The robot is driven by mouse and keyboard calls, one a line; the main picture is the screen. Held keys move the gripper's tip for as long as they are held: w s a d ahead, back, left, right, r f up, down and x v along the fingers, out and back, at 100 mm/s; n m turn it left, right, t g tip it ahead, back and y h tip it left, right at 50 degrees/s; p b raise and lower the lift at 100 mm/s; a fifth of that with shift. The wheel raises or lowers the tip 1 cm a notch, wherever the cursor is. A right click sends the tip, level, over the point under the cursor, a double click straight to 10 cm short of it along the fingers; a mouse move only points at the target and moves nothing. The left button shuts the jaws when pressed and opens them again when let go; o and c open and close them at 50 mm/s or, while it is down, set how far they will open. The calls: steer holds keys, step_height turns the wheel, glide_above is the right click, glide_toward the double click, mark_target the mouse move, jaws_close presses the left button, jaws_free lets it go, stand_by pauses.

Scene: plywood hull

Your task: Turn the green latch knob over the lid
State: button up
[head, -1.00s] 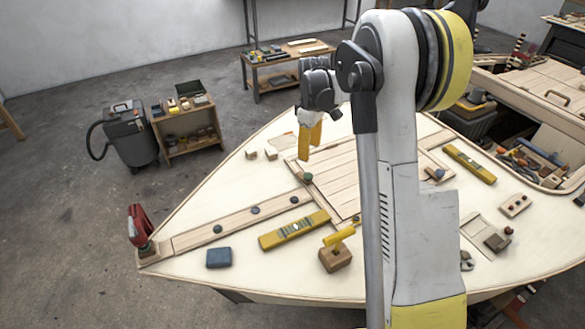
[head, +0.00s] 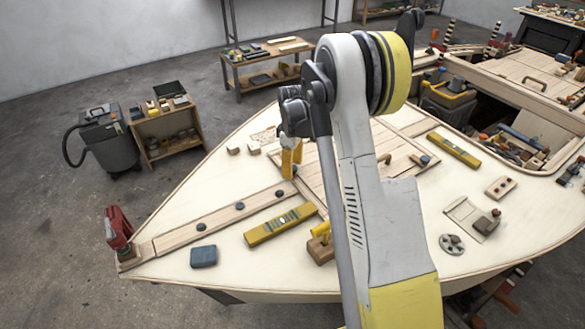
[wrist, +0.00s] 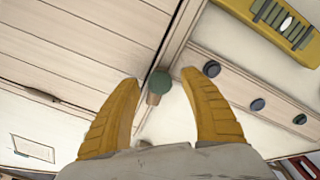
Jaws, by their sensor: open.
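The green latch knob (wrist: 160,82) shows in the wrist view as a dark green disc with a small wooden piece under it. It sits at the corner of the planked lid (wrist: 85,35), by the lid's edge strip. My gripper (wrist: 160,84) is open, its two yellow fingers on either side of the knob in the picture; I cannot tell whether either touches it. In the head view my gripper (head: 290,163) points down at the lid's left corner and hides most of the knob. The lid (head: 314,180) lies flat in the pale deck, partly behind my arm.
A wooden block (head: 321,249) stands beside my arm. A plank with several dark knobs (head: 205,223) runs to the red clamp (head: 118,230) at the bow.

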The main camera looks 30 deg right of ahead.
jaws_close()
steer(key=shift+m, duration=0.3)
steer(key=m, duration=0.9)
steer(key=shift+m, duration=0.4)
steer(key=m, duration=0.4)
steer(key=shift+m+p, duration=0.3)
steer(key=m, duration=0.4)
steer(key=shift+m, duration=0.4)
